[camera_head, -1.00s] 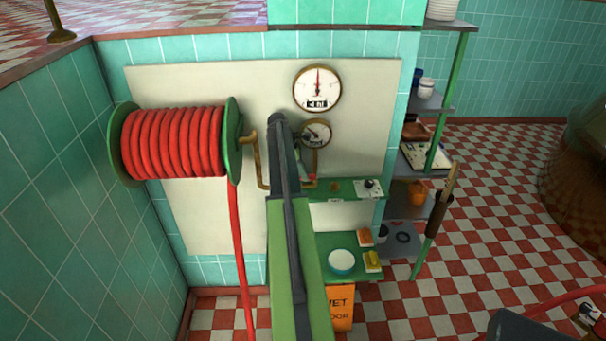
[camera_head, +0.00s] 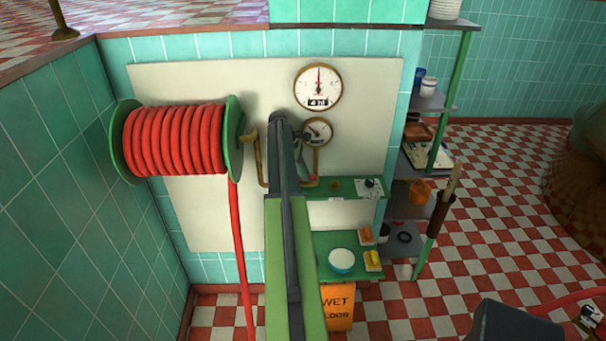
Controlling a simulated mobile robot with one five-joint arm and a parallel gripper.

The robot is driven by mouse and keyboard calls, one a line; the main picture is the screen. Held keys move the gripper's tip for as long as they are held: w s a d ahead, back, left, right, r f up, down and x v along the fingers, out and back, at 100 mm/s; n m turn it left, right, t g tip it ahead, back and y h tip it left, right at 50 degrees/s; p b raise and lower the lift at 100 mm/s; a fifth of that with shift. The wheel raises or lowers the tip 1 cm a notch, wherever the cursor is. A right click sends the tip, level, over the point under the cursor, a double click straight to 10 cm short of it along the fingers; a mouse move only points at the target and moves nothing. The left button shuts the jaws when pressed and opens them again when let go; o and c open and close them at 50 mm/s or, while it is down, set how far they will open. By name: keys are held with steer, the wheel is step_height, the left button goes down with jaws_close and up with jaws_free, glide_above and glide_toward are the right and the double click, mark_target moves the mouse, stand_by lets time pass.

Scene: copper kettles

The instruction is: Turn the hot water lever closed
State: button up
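My green and dark grey arm reaches up the middle of the view toward the pale wall panel (camera_head: 200,78). Its far end is in front of brass pipework (camera_head: 258,160), which shows on both sides of it. A small red part (camera_head: 313,178) shows just right of my arm on the pipe; I cannot tell if it is the hot water lever. Most of the fitting behind my arm is hidden. My gripper's fingers cannot be made out. A large round gauge (camera_head: 318,87) and a smaller gauge (camera_head: 317,131) are on the panel to the right.
A green-flanged reel of red hose (camera_head: 180,140) is on the left, its hose hanging down. Green shelves (camera_head: 350,268) hold a bowl (camera_head: 341,260) and sponges. An orange wet floor sign (camera_head: 337,308) stands below.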

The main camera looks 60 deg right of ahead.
steer(key=o, duration=0.4)
steer(key=shift+a, duration=0.1)
steer(key=p+v, duration=1.6)
steer(key=v, duration=0.1)
steer(key=shift+r, duration=0.2)
